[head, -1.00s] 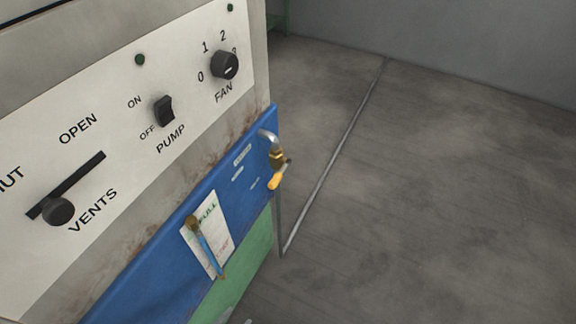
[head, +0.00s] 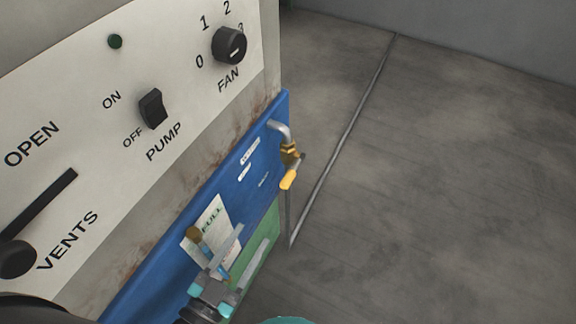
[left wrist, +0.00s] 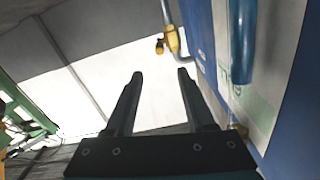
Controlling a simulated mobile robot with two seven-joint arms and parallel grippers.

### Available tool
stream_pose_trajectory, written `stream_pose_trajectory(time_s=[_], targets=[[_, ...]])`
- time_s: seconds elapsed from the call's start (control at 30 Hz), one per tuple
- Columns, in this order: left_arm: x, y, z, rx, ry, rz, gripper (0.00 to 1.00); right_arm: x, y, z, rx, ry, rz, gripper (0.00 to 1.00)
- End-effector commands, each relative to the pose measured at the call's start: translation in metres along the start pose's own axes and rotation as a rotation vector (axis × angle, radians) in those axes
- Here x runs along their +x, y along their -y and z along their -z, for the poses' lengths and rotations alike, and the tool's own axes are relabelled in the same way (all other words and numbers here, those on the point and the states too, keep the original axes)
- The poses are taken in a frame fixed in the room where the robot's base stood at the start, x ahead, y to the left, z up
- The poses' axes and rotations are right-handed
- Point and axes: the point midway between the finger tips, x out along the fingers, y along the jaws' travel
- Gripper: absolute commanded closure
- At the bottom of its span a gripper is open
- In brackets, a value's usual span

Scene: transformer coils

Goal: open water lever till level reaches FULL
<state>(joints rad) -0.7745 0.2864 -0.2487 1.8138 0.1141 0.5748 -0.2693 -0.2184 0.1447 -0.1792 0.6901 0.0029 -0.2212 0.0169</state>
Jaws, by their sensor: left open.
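The water lever (head: 289,180) has a yellow handle and hangs below a brass valve on a bent grey pipe at the blue panel's right edge. It also shows near the top of the left wrist view (left wrist: 171,38). The level gauge (head: 207,250) is a blue tube with a brass top, in front of a white card (head: 211,215) marked FULL. My gripper partly covers the gauge, so I cannot tell the level. My left gripper (head: 255,236) is open and empty, below and left of the lever, apart from it. My right gripper is not in view.
The blue panel (head: 180,265) sits below a white control plate with a fan knob (head: 229,45), a pump switch (head: 153,108) and a vents slider (head: 17,258). A green panel (head: 262,235) is below the blue one. Bare floor lies to the right.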

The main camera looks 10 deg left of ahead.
Motion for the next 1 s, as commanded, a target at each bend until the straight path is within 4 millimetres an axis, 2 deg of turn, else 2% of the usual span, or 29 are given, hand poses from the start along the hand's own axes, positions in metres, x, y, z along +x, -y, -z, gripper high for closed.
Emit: stream_pose_trajectory(time_s=[0.1, 0.17, 0.6, 0.8, 1.0], targets=[[0.012, 0.0, 0.0, -0.001, -0.003, 0.002, 0.45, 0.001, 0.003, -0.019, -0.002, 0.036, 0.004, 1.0], [0.021, 0.0, 0.0, -0.001, -0.004, 0.002, 0.45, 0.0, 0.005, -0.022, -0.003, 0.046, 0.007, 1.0], [0.105, 0.0, -0.001, -0.001, -0.004, 0.002, 0.45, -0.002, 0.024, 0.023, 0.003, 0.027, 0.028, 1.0], [0.133, 0.0, -0.001, -0.002, -0.002, 0.001, 0.45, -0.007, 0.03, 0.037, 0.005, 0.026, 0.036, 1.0], [0.147, -0.001, -0.001, -0.001, 0.001, 0.0, 0.45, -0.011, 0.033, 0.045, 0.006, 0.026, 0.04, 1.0]])
